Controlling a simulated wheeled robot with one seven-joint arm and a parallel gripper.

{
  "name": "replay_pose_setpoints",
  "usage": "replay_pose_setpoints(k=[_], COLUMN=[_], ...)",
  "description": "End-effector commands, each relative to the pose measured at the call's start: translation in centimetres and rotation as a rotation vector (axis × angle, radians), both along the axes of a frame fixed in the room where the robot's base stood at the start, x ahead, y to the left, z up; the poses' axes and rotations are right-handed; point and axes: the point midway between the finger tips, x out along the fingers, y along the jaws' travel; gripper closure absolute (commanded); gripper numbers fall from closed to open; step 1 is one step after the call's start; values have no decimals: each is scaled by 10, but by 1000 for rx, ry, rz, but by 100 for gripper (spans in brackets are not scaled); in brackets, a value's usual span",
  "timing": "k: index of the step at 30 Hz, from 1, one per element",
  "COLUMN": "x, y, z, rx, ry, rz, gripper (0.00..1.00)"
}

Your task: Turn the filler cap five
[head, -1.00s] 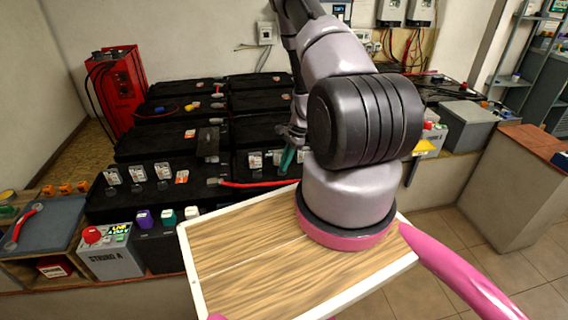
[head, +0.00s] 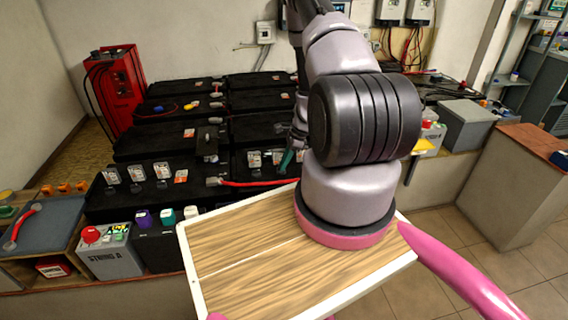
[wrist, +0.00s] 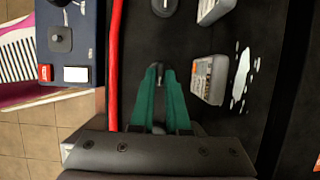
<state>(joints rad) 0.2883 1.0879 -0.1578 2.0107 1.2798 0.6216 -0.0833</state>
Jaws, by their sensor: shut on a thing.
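My gripper (wrist: 158,72) has two green fingers, shut on a small grey filler cap (wrist: 159,66) on the black battery top. Only the cap's tip shows between the fingertips, and no number on it can be read. In the head view my gripper (head: 287,160) is low over the front middle battery, partly behind my arm, and the cap is hidden there. A grey labelled block (wrist: 209,80) stands just right of the fingers in the wrist view, apart from them.
A red cable (wrist: 115,60) runs left of the fingers. Another grey round fitting (wrist: 164,6) and a second grey block (wrist: 214,10) lie farther along. Several labelled blocks stand on the front left battery (head: 100,205). A red charger (head: 116,90) stands at the back left.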

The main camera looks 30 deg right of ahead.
Motion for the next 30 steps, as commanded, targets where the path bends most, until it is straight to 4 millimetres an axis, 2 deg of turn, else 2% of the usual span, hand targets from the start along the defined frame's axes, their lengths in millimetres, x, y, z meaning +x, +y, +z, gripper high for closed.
replay_pose_setpoints(k=[3, 4, 6, 15, 19, 30], x=[1, 1, 1, 0, 0, -7], y=[0, 0, 0, 0, -3, -29], z=[0, 1, 0, 0, 8, 73], rx=[1, 1, 2, 1, 0, 0], ry=[-2, -2, -1, 0, -2, -4], rz=[-2, -2, -1, 0, 0, -1], gripper=[100, 83, 56, 56, 56, 56])
